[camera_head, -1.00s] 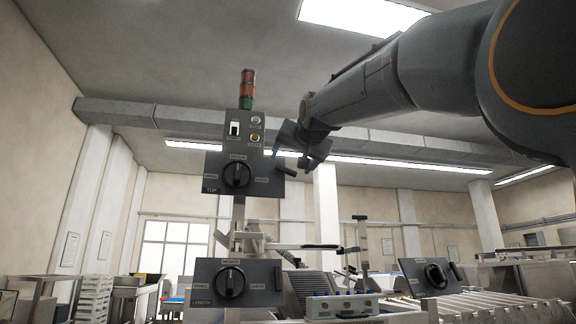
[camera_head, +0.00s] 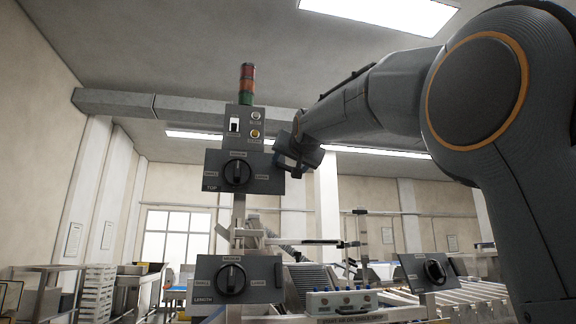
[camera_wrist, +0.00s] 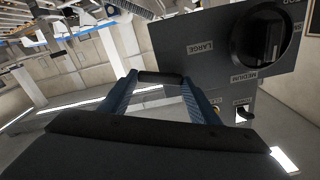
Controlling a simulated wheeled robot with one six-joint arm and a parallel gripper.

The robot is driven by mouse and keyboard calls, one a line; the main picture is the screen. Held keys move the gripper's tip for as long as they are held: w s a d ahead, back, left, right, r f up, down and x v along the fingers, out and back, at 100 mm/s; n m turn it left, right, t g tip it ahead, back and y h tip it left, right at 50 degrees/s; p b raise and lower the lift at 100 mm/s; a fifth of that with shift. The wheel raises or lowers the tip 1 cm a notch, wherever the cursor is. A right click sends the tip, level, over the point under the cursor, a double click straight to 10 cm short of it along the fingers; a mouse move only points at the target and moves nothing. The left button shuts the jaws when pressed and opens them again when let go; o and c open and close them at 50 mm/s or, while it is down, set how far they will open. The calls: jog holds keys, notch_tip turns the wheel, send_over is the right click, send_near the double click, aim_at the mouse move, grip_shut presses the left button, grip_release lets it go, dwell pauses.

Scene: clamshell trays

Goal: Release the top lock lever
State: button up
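The upper grey control panel (camera_head: 215,180), marked TOP, carries a round black dial (camera_head: 237,173). My gripper (camera_head: 289,165) is at the panel's right edge, where it hides most of the top lock lever. In the wrist view the lever shows as a short dark bar (camera_wrist: 160,77) lying crosswise between the tips of my two blue fingers. The fingers stand wide apart, one on each side of it. I cannot tell whether they touch it. The panel (camera_wrist: 185,30) and its dial (camera_wrist: 265,40) show at the upper right, upside down.
A switch box with a white switch (camera_head: 234,125) and a red, orange and green signal light (camera_head: 246,84) rises above the panel. A lower panel marked LENGTH (camera_head: 205,285) is below. Another dial panel (camera_head: 412,275) and a conveyor (camera_head: 480,290) stand to the right.

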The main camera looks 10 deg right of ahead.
jog(key=shift+r+n, duration=0.2)
jog(key=shift+n, duration=1.1)
jog(key=shift+c, duration=0.2)
jog(key=o, duration=1.1)
jog(key=shift+c, duration=0.2)
jog(key=s+b, duration=0.4)
jog(key=s, duration=0.3)
jog(key=shift+s, duration=0.4)
